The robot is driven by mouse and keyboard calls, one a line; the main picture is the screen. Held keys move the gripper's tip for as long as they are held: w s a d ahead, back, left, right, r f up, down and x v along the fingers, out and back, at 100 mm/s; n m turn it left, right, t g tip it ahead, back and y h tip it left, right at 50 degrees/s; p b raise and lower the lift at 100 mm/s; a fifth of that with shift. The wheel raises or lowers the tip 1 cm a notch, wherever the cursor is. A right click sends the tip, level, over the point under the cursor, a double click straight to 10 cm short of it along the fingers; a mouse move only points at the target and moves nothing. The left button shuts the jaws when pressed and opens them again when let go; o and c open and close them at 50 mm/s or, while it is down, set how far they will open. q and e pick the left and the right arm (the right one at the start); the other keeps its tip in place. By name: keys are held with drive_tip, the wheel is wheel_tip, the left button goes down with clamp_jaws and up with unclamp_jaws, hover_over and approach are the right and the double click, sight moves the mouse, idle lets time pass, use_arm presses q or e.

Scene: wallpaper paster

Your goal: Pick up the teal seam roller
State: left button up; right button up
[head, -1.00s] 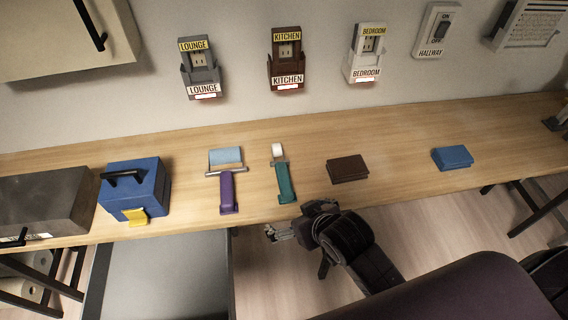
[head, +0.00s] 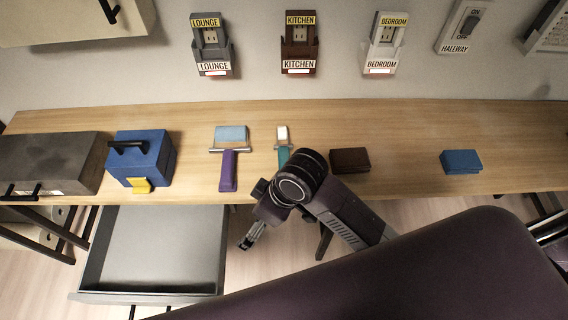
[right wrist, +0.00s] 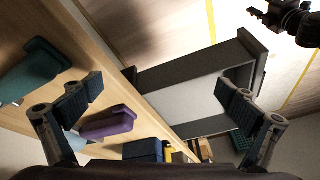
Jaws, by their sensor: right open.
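The teal seam roller (head: 282,153) lies on the wooden table in the head view, its pale roller end toward the wall. My right arm hides the near part of its handle. In the right wrist view a teal handle (right wrist: 36,70) shows at the left, beside the left finger. My right gripper (head: 248,238) is in front of the table's front edge, below and left of the roller. It is open and empty, and its spread fingers show in the right wrist view (right wrist: 165,97). A dark gripper, apparently my left (right wrist: 285,20), shows in that view's upper right; its jaws are unclear.
A purple-handled tool (head: 228,170) lies left of the roller. A blue box (head: 155,155) stands farther left. A brown block (head: 350,160) and a blue block (head: 461,161) lie to the right. An open grey drawer (head: 155,250) juts out below the table.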

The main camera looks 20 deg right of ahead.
drive_tip(key=w+a+n+g, duration=0.1)
drive_tip(key=w+n, duration=0.2)
wheel_tip(320, 180, up, 7)
drive_tip(key=n+g+h, duration=0.2)
drive_tip(key=n+h, duration=0.1)
drive_tip(key=h, duration=0.2)
hover_over(284, 160)
drive_tip(key=a, duration=0.1)
drive_tip(key=shift+s+a, duration=0.15)
drive_tip(key=shift+d+h, duration=0.2)
drive_tip(key=shift+h, duration=0.1)
drive_tip(key=f, duration=0.2)
drive_tip(key=f+p, duration=0.1)
drive_tip(key=f, duration=0.1)
drive_tip(key=d+f, duration=0.1)
drive_tip(key=f, duration=0.1)
drive_tip(key=shift+f+p, duration=0.15)
drive_tip(key=shift+p, duration=0.2)
drive_tip(key=shift+f, duration=0.6)
drive_tip(key=c, duration=1.1)
